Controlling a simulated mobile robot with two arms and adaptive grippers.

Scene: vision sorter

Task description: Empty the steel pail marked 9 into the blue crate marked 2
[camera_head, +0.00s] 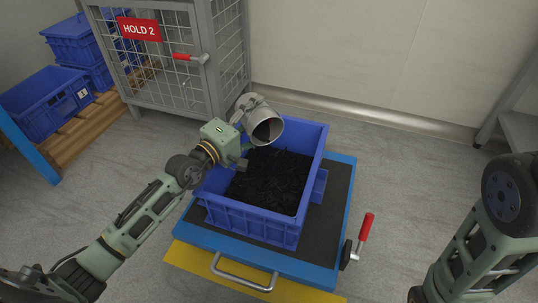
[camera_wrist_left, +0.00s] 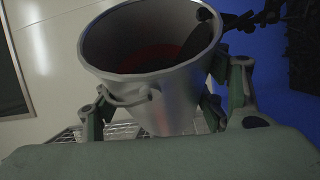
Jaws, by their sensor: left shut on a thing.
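The steel pail (camera_head: 262,112) is tipped on its side over the back left part of the blue crate, its mouth facing into the crate. My left gripper (camera_head: 240,122) is shut on the pail's side. In the left wrist view the pail (camera_wrist_left: 165,108) shows a reddish inside, with dark pieces at its right rim and beyond it. The blue crate (camera_head: 250,223) holds a heap of small black pieces (camera_head: 268,182). No number shows on the pail or this crate. My right arm shows at the right edge, but its gripper is out of view.
The crate stands on a blue-framed platform (camera_head: 337,215) with a dark top and a red-handled lever (camera_head: 364,228). A wire cage (camera_head: 160,70) with a HOLD 2 sign stands behind left. Other blue crates (camera_head: 50,105) sit on a wooden pallet. Floor to the right is clear.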

